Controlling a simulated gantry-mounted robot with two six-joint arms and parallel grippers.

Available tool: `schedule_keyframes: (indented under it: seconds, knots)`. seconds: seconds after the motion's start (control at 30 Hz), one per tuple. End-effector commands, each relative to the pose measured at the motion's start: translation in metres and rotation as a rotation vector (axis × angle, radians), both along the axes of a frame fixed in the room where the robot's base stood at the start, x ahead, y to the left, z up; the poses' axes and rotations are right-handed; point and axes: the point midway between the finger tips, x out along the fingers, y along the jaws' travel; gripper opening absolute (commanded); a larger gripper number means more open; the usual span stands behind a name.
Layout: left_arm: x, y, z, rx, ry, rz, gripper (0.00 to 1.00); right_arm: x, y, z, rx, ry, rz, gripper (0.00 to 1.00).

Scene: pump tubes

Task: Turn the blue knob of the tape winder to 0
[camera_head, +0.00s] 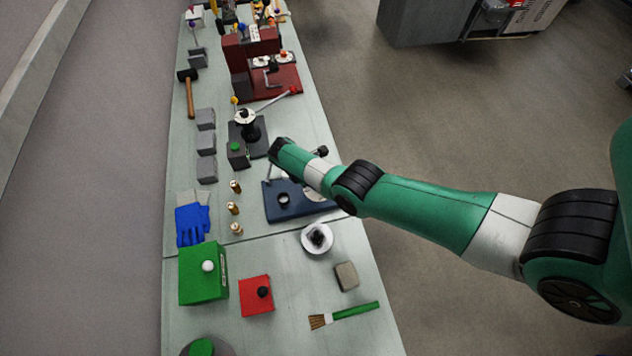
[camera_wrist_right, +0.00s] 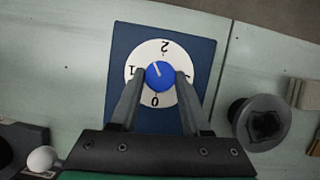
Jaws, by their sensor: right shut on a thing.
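The blue knob (camera_wrist_right: 160,75) sits at the middle of a white dial (camera_wrist_right: 152,48) on a dark blue plate (camera_wrist_right: 122,42) in the right wrist view. The dial shows 2 at the top, 1 at the left and 0 at the bottom. The knob's white mark points up and a little left, toward the 2 side. My right gripper (camera_wrist_right: 161,74) is shut on the knob, with one finger at each side. In the head view my right arm partly covers a dark blue base (camera_head: 285,212) with a white dial; its fingers are hidden there. My left gripper is not in view.
A white dish with a dark object (camera_head: 317,238) and a grey block (camera_head: 346,276) stand nearer. A red base with dials (camera_head: 283,79) and a dark base with a reel (camera_head: 250,132) stand farther along the table. Bare floor lies to the right.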

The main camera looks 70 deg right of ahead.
Motion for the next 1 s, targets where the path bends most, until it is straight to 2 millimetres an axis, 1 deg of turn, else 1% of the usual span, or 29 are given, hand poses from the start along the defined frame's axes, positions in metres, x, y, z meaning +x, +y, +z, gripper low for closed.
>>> schedule_keyframes:
  seconds: [0.27,0.37,0.5,0.6,0.7,1.0]
  knots:
    - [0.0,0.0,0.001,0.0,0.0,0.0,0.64,0.0,0.0,0.0,0.001,0.001,0.004,0.0]
    - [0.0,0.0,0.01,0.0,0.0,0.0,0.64,-0.002,0.001,0.003,0.001,0.002,0.045,0.0]
    - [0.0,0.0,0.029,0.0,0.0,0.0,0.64,-0.003,0.002,0.005,0.002,0.003,0.173,0.0]
    - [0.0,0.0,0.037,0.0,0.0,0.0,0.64,-0.003,0.002,0.003,0.001,0.001,0.256,0.0]
    - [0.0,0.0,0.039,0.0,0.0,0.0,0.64,-0.003,0.002,0.001,0.001,0.001,0.298,0.0]
    - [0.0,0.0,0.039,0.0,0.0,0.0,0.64,-0.003,0.002,0.0,0.002,0.002,0.31,0.0]
